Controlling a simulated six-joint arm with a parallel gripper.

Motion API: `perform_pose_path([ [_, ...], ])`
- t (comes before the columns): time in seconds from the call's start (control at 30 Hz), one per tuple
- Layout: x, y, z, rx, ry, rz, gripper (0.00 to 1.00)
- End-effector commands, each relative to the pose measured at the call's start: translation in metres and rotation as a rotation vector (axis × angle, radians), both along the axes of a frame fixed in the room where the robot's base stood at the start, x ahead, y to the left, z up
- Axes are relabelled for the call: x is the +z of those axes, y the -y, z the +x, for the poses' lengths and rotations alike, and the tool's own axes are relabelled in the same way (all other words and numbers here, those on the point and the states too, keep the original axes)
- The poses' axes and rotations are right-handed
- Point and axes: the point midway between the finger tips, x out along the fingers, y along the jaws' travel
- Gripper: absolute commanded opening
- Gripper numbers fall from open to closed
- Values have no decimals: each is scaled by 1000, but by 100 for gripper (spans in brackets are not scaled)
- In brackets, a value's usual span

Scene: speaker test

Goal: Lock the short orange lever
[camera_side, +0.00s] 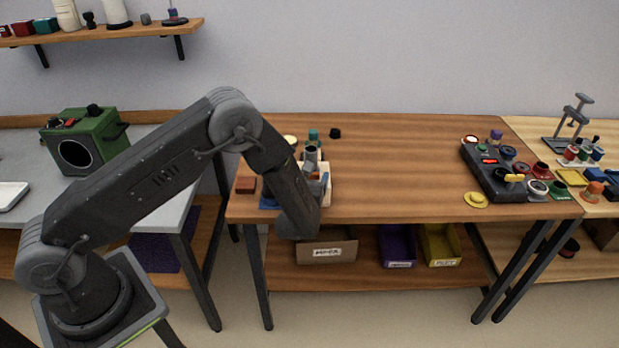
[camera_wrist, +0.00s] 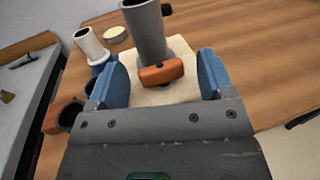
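The short orange lever (camera_wrist: 160,73) sits low in front of an upright grey cylinder (camera_wrist: 148,28) on a cream block (camera_wrist: 184,92). My gripper (camera_wrist: 162,64) is open. Its two blue fingers stand on either side of the lever, with visible space between the lever and each finger. In the side view my gripper (camera_side: 322,184) is low over the left part of the wooden table, mostly hidden behind my arm. The grey cylinder (camera_side: 311,154) shows there, but the lever cannot be made out clearly.
A white cylinder (camera_wrist: 90,44) on a blue base stands left of the block, with a dark round part (camera_wrist: 70,114) nearer. A black knob (camera_side: 335,133) lies behind. A dark control box (camera_side: 497,172) stands at the table's right. The table's middle (camera_side: 405,165) is clear.

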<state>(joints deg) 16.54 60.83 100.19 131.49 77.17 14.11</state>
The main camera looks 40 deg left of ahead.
Motion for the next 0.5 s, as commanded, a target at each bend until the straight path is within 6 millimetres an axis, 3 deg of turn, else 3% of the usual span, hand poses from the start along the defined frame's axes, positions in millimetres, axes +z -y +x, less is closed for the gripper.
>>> perform_pose_path([
  [0.27,0,2,-3,-1,-1,-1,74],
  [0.5,0,23,-35,-6,-4,0,74],
])
